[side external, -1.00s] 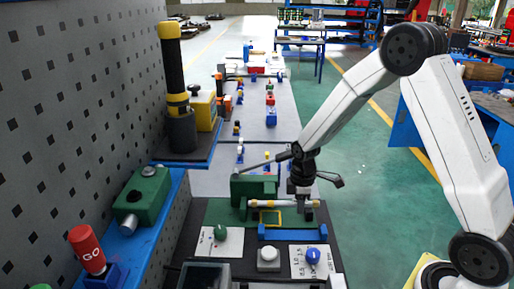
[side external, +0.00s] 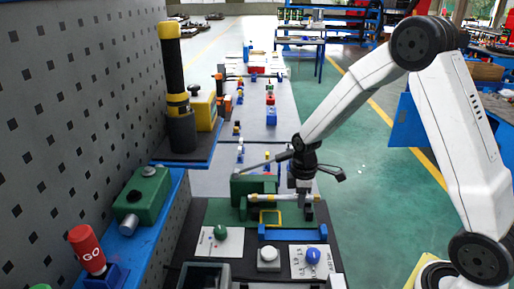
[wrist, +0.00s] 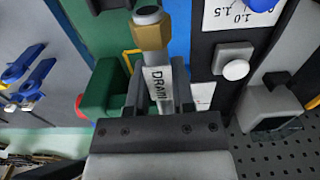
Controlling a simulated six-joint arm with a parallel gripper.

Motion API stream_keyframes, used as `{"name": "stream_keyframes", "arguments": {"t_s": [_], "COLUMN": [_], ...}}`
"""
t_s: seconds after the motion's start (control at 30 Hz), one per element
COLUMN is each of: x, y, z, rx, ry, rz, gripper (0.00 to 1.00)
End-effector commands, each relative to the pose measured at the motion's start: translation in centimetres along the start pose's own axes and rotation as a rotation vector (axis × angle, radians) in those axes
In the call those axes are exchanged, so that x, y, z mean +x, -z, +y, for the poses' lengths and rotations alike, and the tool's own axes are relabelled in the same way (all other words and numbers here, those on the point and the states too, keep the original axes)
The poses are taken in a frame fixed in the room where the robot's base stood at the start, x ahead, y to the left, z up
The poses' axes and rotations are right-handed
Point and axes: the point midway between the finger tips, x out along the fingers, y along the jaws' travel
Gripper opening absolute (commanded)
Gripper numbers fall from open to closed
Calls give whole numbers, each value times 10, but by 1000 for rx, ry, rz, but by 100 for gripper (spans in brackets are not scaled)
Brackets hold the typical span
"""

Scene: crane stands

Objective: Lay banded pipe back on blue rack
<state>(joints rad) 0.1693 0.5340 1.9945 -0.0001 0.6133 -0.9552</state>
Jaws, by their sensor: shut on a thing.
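The blue rack (side external: 292,234) is low, with raised ends, and sits nearer the camera than the pipe. The pipe is apart from the rack and above the green mat. My fingertips are partly hidden in the side view.
A green block (side external: 253,186) stands just behind the pipe's left end. A yellow square outline (side external: 270,217) is on the green mat.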

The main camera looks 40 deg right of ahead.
Motion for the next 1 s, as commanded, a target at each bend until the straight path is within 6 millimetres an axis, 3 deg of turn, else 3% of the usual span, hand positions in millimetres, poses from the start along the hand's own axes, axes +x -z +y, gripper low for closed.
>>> {"name": "stream_keyframes", "arguments": {"t_s": [0.5, 1.0], "x": [11, 21], "y": [-27, -28], "z": [-24, -24], "rx": [1, 0], "ry": [-1, -1], "rz": [2, 2], "gripper": [0, 0]}}
